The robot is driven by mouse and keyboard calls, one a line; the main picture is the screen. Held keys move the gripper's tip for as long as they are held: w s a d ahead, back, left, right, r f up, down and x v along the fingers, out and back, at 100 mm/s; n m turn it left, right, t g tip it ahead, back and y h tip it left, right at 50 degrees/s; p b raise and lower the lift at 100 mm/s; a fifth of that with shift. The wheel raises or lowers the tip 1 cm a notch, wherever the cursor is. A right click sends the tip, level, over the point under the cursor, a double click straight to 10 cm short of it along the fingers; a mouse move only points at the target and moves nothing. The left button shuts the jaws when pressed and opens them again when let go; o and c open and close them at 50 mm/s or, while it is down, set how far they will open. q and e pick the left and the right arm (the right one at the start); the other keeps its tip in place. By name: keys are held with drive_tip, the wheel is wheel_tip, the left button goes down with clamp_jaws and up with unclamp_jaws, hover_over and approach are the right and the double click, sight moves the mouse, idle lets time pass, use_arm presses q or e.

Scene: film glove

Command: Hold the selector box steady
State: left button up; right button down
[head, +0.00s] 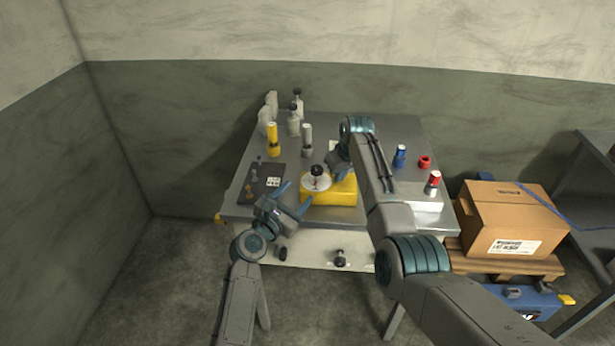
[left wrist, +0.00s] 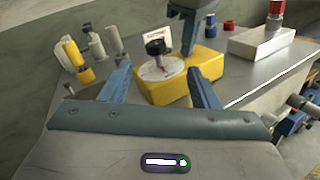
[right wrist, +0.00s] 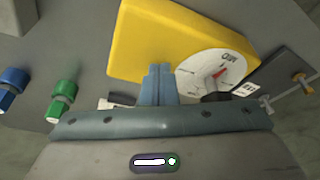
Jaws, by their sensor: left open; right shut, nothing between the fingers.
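The selector box is a yellow block (head: 343,196) near the table's front edge, with a white dial and a black knob (head: 317,170) on top. It also shows in the left wrist view (left wrist: 207,60) and the right wrist view (right wrist: 145,40), where a red pointer lies on the dial (right wrist: 205,78). My left gripper (head: 283,198) is open and empty, just left of and in front of the box, its fingers pointing towards it. My right gripper (right wrist: 157,70) is shut and empty at the box's far side. Whether its fingertips touch the box I cannot tell.
A dark panel (head: 262,180) with small fittings lies left of the box. Yellow and grey cylinders (head: 272,139) stand at the back left. Blue (head: 400,155) and red (head: 425,162) fittings are at the right. A cardboard box (head: 510,220) sits on a pallet beside the table.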

use_arm(q)
drive_tip(key=m, duration=0.5)
drive_tip(key=m+g+h, duration=0.2)
drive_tip(key=m+g, duration=0.5)
drive_tip(key=m, duration=2.5)
approach(316, 169)
drive_tip(key=x, duration=0.8)
drive_tip(key=shift+w+d+f, duration=0.15)
drive_tip(key=shift+w+d, duration=0.05)
drive_tip(key=shift+w, duration=0.1)
